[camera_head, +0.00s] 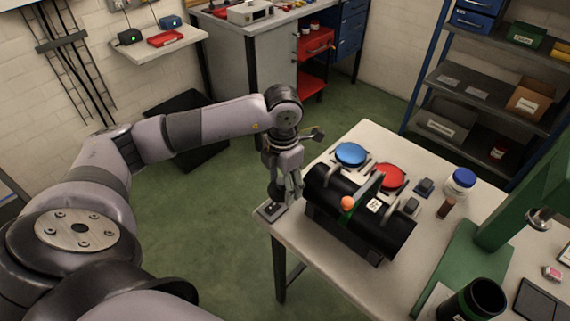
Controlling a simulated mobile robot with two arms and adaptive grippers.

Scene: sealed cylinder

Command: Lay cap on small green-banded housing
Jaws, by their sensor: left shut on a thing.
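My left gripper (281,197) points down at the left corner of the white table (335,262), beside the left end of a black cylinder. It is shut on a small dark grey piece (270,211) at the table edge, largely hidden by the fingers; I cannot tell if this is the cap. My right gripper is not in view.
A blue disc (350,153) and a red disc (390,175) lie behind the large cylinder. A blue-lidded jar (460,182) and small grey block (424,187) stand to their right. A green stand (478,248) bounds the right side. The front table strip is clear.

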